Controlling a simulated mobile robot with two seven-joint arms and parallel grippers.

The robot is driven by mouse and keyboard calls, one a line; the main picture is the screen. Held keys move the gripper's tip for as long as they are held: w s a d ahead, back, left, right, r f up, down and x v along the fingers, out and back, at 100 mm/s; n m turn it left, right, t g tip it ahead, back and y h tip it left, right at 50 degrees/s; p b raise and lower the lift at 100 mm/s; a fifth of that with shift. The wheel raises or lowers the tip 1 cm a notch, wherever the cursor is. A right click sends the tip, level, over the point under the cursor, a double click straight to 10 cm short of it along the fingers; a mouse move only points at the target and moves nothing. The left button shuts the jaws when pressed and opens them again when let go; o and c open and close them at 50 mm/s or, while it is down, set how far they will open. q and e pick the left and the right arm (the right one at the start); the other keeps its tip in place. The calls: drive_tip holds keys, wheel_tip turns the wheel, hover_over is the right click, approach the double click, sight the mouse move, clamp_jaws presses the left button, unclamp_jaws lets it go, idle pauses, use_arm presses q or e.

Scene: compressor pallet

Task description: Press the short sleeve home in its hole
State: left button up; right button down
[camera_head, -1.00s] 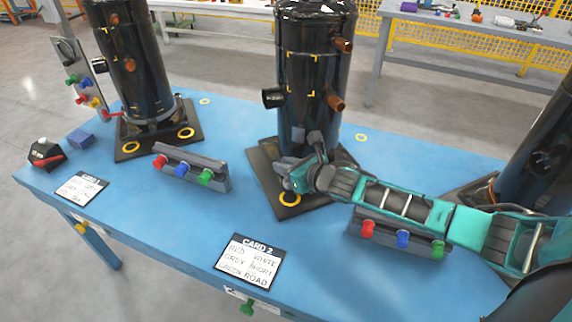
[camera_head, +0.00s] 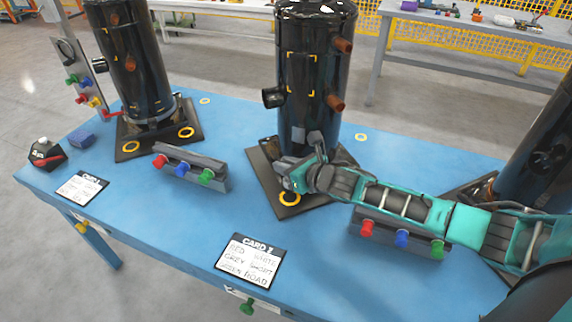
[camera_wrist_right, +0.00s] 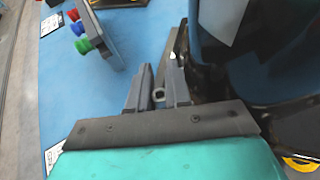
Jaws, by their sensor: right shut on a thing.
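My right gripper (camera_head: 290,174) is low at the front foot of the middle black compressor (camera_head: 310,70), over its dark base plate (camera_head: 268,178). In the right wrist view the fingers (camera_wrist_right: 158,92) are shut on a small grey ring-shaped piece, which looks like the short sleeve (camera_wrist_right: 158,95); only its end shows. The hole under it is hidden, so I cannot tell how deep the sleeve sits. A yellow ring (camera_head: 290,199) marks the plate's front corner, just below the gripper. My left gripper is not in view.
A rack with red, blue and green plugs (camera_head: 398,238) stands under my right forearm. A similar rack (camera_head: 190,167) stands to the left. CARD 2 (camera_head: 248,261) lies at the front edge. Another compressor (camera_head: 140,65) stands at left.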

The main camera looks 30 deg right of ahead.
idle(0.3)
drive_tip(key=shift+f+b, duration=0.95)
drive_tip(key=shift+f, duration=0.3)
drive_tip(key=c, duration=1)
unclamp_jaws()
drive_tip(key=p+v, duration=0.1)
drive_tip(key=v, duration=1.2)
drive_tip(key=shift+a, duration=0.1)
